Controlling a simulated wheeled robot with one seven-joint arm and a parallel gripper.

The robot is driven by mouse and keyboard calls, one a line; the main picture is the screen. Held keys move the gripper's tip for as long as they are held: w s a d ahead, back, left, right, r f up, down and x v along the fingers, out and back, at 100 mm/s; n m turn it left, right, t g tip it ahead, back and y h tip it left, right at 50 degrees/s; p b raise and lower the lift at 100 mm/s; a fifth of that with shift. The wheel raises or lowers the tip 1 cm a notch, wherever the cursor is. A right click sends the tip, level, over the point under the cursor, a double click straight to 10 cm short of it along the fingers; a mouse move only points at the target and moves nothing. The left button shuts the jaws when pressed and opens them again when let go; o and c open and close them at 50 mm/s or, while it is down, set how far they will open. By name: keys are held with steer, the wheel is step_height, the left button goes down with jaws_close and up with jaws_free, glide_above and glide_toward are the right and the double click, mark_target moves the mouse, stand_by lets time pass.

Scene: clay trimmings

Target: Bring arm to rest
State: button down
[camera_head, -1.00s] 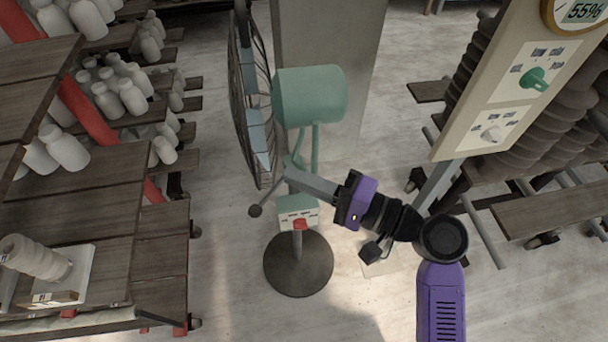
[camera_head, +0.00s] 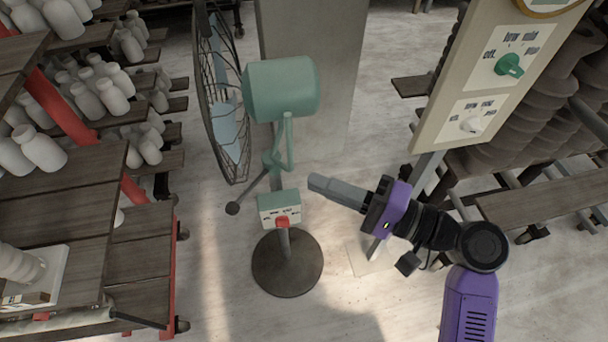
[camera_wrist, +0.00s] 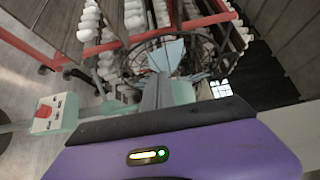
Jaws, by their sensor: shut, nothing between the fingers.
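My gripper (camera_head: 318,185) is shut and empty, with its grey fingers together and pointing left in the head view. It is in the middle of the picture, right of the green fan's post and apart from it. My purple and black arm reaches in from the lower right. In the wrist view the gripper's fingers (camera_wrist: 157,92) point away toward the fan cage.
A green pedestal fan (camera_head: 282,90) stands on a dark round base (camera_head: 287,263), with a red-knobbed control box (camera_head: 279,208). A dial panel (camera_head: 497,75) stands at the right. Shelves of white bottles (camera_head: 45,150) fill the left.

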steer(key=shift+s+v, duration=0.25)
steer(key=shift+v, duration=1.55)
steer(key=shift+a, duration=0.1)
